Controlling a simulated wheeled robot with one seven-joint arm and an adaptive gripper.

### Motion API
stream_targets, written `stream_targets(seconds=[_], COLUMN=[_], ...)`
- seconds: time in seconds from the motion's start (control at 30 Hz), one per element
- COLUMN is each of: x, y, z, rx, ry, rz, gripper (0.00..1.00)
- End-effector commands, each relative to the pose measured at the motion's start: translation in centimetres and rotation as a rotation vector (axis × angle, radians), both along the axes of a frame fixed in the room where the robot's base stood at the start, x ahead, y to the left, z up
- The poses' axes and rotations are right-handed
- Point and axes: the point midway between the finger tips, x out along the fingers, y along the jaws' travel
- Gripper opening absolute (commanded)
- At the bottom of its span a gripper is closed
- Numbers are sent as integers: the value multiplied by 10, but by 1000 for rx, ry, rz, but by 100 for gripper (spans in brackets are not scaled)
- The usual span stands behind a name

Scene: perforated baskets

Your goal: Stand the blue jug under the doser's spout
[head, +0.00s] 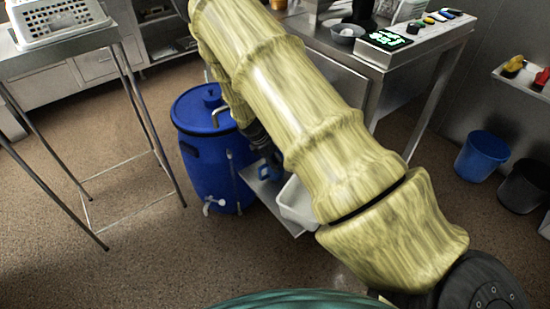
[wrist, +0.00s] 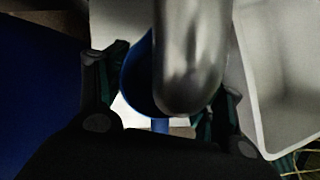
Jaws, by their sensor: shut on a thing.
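My gripper (head: 259,138) is low beside the blue drum, shut on the blue jug (head: 268,172). The arm hides part of the jug in the head view. In the wrist view the jug (wrist: 134,82) lies between the two fingers of my gripper (wrist: 172,90), its handle towards the palm. A thick grey metal spout (wrist: 190,65) with a rounded end crosses in front of the jug there and covers much of it. In the head view a bent metal pipe (head: 219,115) shows at the drum's upper right. I cannot tell the gap between jug and shelf.
The blue drum (head: 205,160) has a white tap low down. A metal shelf (head: 260,187) beside it bears a white tray (head: 297,205), close right of my gripper in the wrist view. A steel stand with a white basket (head: 60,22) is left. A blue bin (head: 481,156) is right.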

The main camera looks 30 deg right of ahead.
Motion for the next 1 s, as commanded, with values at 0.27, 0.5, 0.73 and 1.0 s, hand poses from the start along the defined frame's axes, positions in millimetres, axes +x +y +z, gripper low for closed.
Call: stream_targets(seconds=[0.27,0.5,0.73,1.0], x=[0,0,0,0], y=[0,0,0,1], z=[-4,-7,-7,-5], rx=[0,0,0,0], ry=[0,0,0,0], rz=[0,0,0,0], gripper=[36,75,92,92])
